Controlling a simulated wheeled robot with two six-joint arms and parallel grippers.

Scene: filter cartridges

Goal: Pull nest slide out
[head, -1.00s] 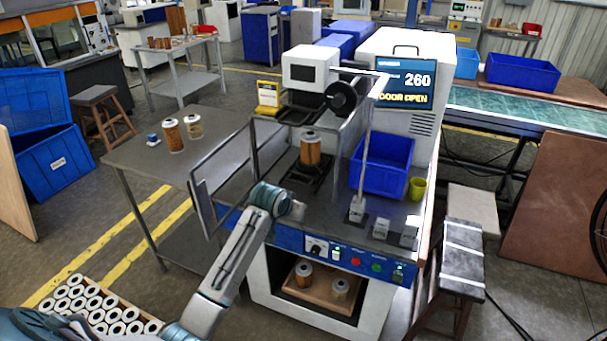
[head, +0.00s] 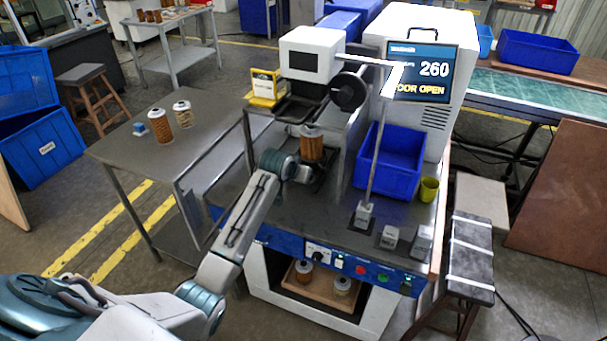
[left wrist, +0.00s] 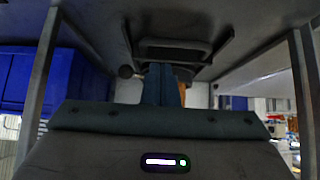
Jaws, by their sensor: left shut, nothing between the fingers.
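An orange filter cartridge (head: 312,146) stands upright on the dark nest slide (head: 322,178) inside the machine, under its white head (head: 311,55). My left gripper (left wrist: 163,84) is shut and empty; its closed fingers point into the machine. In the head view my left wrist is just left of the cartridge's base and hides part of the slide, so I cannot tell whether the fingers touch it. In the left wrist view a strip of the orange cartridge (left wrist: 186,88) shows behind the fingers. My right gripper is out of view.
The screen (head: 419,72) reads "260" and "DOOR OPEN". Two cartridges stand on the left table (head: 210,110).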

